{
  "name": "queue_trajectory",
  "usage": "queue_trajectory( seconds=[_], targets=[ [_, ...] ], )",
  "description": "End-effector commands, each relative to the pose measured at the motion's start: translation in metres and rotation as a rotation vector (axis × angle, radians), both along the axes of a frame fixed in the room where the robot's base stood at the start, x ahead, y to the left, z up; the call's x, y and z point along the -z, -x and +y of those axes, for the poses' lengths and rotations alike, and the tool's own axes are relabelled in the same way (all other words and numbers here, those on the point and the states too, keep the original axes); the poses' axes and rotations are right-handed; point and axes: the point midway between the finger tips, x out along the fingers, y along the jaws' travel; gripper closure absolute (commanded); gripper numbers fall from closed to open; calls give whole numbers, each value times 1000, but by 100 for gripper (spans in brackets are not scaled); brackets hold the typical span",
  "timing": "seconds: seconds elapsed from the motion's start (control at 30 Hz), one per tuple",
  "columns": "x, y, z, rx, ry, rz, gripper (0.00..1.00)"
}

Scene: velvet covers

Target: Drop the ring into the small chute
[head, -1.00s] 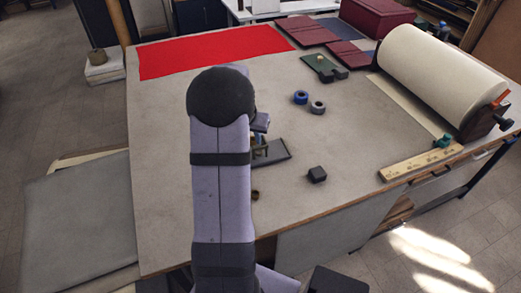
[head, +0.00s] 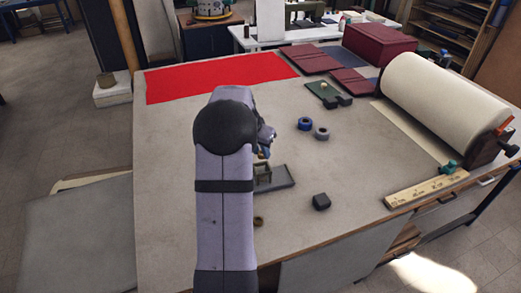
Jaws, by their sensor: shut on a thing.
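My gripper (head: 265,148) is partly hidden behind my own arm in the head view. It is shut on a small brass-coloured thing (head: 264,154), probably the ring, though its shape is mostly hidden. It appears just above or behind a low dark tray (head: 284,177). A small box-like brownish piece (head: 263,170) stands at the tray's left end, partly covered by my arm; it may be the small chute. I cannot tell the exact height of the gripper over it.
A blue roll (head: 305,123) and a grey roll (head: 322,133) lie to the right. A dark block (head: 321,202) and a small brown ring-shaped piece (head: 258,222) lie nearer. Red cloth (head: 220,77) covers the back left; a large cream roll (head: 445,100) stands right.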

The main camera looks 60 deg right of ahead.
Motion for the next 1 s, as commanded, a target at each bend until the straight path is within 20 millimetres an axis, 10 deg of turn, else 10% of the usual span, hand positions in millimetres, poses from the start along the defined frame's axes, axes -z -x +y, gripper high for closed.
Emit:
queue_trajectory(
  seconds=[1.0],
  targets=[
    [50,0,0,0,0,0,95]
  ],
)
